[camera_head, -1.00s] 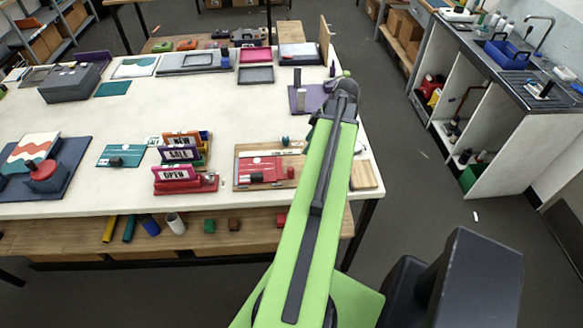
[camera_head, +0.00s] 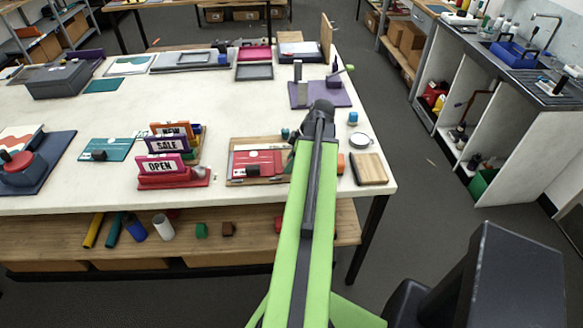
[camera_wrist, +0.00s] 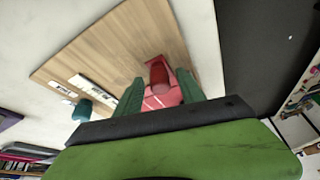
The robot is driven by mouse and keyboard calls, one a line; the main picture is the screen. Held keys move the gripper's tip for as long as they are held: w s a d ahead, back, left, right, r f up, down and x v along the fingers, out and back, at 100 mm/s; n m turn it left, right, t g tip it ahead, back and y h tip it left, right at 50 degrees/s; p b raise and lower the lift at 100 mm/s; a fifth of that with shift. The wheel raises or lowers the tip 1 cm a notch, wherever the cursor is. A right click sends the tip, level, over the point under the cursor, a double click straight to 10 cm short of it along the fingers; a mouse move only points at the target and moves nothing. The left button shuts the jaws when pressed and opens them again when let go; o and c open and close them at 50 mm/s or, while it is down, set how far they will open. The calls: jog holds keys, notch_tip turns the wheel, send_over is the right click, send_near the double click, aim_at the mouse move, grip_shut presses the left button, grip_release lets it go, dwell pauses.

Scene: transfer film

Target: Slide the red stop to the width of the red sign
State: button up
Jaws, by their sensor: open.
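A flat red plate with white lines (camera_head: 262,160) lies on that board. In the wrist view, a small red upright piece (camera_wrist: 159,74), apparently the red stop, stands on the board (camera_wrist: 120,50), with a pinkish-red part (camera_wrist: 162,99) nearer to me. My gripper (camera_wrist: 160,88) is open, its green fingers either side of these red parts; contact cannot be told. In the head view my arm hides the gripper and the board's right end.
SALE (camera_head: 166,145) and NEW signs stand behind the OPEN sign. A wooden block (camera_head: 369,169), round dish (camera_head: 361,140) and purple base (camera_head: 320,97) lie to the right and behind.

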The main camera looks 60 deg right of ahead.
grip_shut()
dwell(0.3)
jog(key=shift+d, duration=0.1)
dwell(1.1)
